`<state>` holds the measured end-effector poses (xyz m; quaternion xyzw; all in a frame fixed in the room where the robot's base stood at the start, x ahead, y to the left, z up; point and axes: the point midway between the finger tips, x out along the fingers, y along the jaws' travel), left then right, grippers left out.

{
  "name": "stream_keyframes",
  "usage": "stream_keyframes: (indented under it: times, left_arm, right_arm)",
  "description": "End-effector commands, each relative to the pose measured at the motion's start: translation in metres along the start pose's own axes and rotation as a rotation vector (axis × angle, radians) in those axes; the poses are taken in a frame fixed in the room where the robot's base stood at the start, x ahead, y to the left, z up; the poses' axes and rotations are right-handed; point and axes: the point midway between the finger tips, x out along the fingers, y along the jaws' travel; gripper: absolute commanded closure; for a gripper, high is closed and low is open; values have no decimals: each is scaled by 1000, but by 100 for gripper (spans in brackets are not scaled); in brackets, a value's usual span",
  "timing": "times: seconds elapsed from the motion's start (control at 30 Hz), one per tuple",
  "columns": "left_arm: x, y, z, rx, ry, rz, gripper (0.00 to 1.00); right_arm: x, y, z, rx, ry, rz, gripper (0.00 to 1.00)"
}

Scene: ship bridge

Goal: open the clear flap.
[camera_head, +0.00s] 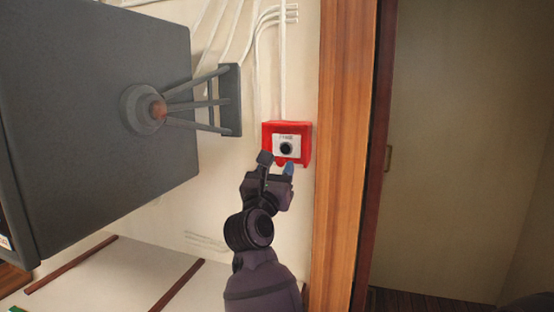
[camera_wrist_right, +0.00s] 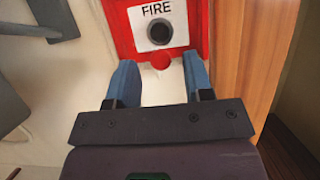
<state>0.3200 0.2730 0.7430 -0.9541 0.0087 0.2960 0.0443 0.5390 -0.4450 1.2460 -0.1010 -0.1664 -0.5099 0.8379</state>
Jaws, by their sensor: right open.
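A red fire call box (camera_head: 306,146) is fixed to the wall, with a white plate marked FIRE and a dark round button in its middle. It also shows in the right wrist view (camera_wrist_right: 123,37), at the top. The clear flap cannot be made out against the plate. A small red tab (camera_wrist_right: 161,62) sticks out at the bottom edge of the box. My right gripper (camera_head: 277,165) is just below the box. In the right wrist view its two blue fingertips (camera_wrist_right: 159,77) are apart, one on each side of the tab, with nothing between them held. My left gripper is not seen.
A large grey monitor (camera_head: 90,120) on a wall bracket (camera_head: 231,100) juts out left of the box. White pipes (camera_head: 283,60) run down the wall above it. A wooden door frame (camera_head: 343,150) stands close on the right. A pale surface (camera_head: 130,275) lies below left.

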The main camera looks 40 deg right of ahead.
Motion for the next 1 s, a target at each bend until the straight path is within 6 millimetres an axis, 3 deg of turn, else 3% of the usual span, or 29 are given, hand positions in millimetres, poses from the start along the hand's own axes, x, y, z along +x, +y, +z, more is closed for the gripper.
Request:
stream_keyframes:
  times: [0.5,0.8,1.0]
  left_arm:
    - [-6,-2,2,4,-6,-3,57]
    - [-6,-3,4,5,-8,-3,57]
    - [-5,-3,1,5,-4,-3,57]
  right_arm:
    - [5,-7,3,-1,0,1,53]
    - [5,-6,3,0,0,1,97]
    - [5,-6,3,0,0,1,100]
